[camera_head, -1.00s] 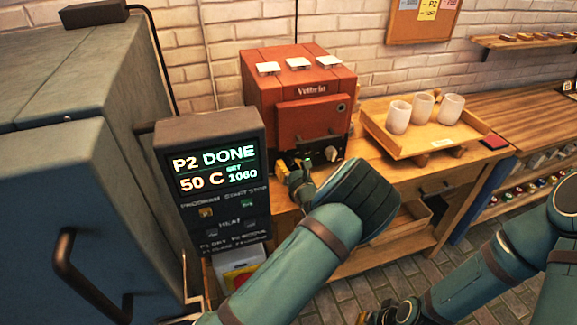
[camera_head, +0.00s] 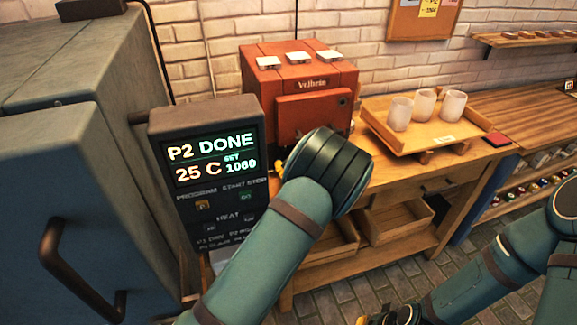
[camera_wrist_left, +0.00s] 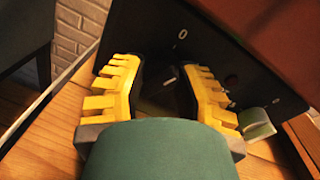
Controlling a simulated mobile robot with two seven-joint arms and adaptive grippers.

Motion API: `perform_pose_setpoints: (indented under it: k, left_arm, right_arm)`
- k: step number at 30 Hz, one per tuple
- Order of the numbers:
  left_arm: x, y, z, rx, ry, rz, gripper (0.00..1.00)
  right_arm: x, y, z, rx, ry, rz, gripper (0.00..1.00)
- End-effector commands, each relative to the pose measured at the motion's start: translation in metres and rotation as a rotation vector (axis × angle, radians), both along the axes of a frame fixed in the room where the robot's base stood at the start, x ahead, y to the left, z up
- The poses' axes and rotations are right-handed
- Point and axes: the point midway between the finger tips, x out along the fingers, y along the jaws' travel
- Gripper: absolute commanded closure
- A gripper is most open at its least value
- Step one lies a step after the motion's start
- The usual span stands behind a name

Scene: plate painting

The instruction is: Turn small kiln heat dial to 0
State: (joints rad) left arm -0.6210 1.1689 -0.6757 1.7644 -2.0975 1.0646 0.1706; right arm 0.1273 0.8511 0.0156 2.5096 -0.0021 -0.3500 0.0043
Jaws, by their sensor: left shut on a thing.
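The small kiln (camera_head: 312,103) is the red box labelled "Veltrin" on the wooden bench. My left wrist covers its lower front panel in the head view, so the heat dial is hidden there. In the left wrist view, my left gripper (camera_wrist_left: 162,74) has its yellow fingers on both sides of the dark heat dial (camera_wrist_left: 170,88) and is shut on it. A white mark shows between the fingers, and a white "0" (camera_wrist_left: 180,34) is printed above on the black panel. My right gripper (camera_head: 382,317) is at the bottom edge, cut off; its opening is unclear.
The large grey kiln (camera_head: 60,190) stands at left with a control box (camera_head: 207,125) reading "P2 DONE", 25 C, set 1060. A wooden tray (camera_head: 410,142) with three white cups is right of the small kiln. A green-tipped part (camera_wrist_left: 256,122) sits beside the right finger.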

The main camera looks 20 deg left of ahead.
Motion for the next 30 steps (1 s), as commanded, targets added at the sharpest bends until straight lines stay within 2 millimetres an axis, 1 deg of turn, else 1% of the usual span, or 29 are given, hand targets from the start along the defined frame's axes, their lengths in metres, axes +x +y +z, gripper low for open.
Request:
perform_pose_setpoints:
  k: [1, 6, 15, 21, 30]
  left_arm:
    - [0.0, 0.0, -0.003, -0.04, -0.024, -0.001, 1.0]
    - [0.0, -0.001, -0.004, -0.155, -0.103, -0.002, 1.0]
    - [0.0, -0.001, -0.002, -0.298, -0.2, -0.002, 1.0]
    - [0.0, -0.001, -0.001, -0.343, -0.23, -0.003, 1.0]
    - [0.0, -0.002, 0.0, -0.359, -0.241, -0.004, 1.0]
  right_arm:
    - [0.001, 0.0, -0.008, 0.0, -0.002, -0.001, 1.0]
    - [0.004, -0.001, -0.023, -0.002, -0.009, -0.002, 1.0]
    - [0.008, -0.001, -0.043, -0.004, -0.019, -0.004, 1.0]
    - [0.01, -0.001, -0.049, -0.004, -0.023, -0.006, 1.0]
    - [0.01, -0.001, -0.051, -0.004, -0.025, -0.006, 1.0]
